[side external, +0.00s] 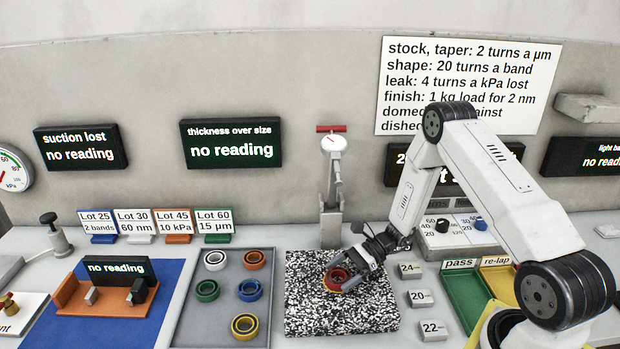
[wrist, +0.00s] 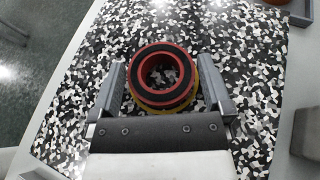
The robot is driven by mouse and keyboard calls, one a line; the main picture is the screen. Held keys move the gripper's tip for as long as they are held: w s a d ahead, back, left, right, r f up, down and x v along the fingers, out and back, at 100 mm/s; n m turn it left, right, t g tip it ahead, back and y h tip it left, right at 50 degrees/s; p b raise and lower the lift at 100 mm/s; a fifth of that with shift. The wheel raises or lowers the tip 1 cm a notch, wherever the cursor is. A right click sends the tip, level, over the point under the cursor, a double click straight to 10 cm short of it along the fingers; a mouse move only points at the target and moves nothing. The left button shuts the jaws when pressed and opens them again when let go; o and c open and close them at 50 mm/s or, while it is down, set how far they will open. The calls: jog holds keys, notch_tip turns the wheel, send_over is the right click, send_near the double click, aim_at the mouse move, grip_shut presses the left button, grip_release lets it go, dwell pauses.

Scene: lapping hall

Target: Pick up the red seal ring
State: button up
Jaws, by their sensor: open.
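The red seal ring (wrist: 137,78), with a black inner band, lies over a yellow ring (wrist: 150,105) on a black-and-white speckled plate (wrist: 255,60). In the side external view the red ring (side external: 337,275) and yellow ring (side external: 330,288) are partly hidden by my gripper (side external: 347,279). In the wrist view my gripper (wrist: 163,82) is open, with one finger on each side of the red ring. Whether the fingers touch either ring cannot be told.
A grey tray (side external: 193,327) with several coloured rings stands left of the plate. Small weight blocks (side external: 420,298) sit right of it, beside the green pass tray (side external: 468,305). A gauge stand (side external: 331,225) rises behind the plate. The plate's front is clear.

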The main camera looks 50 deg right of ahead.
dwell(0.5)
jog(key=c, duration=1)
jog(key=shift+r, duration=0.15)
jog(key=shift+r, duration=0.8)
jog(key=s+r, duration=0.3)
jog(key=s, duration=0.1)
jog(key=s+a+r, duration=0.1)
jog(key=s+r, duration=0.3)
jog(key=s, duration=0.1)
jog(key=s+a+r, duration=0.1)
jog(key=s+r, duration=0.3)
jog(key=s, duration=0.1)
jog(key=shift+w, duration=0.1)
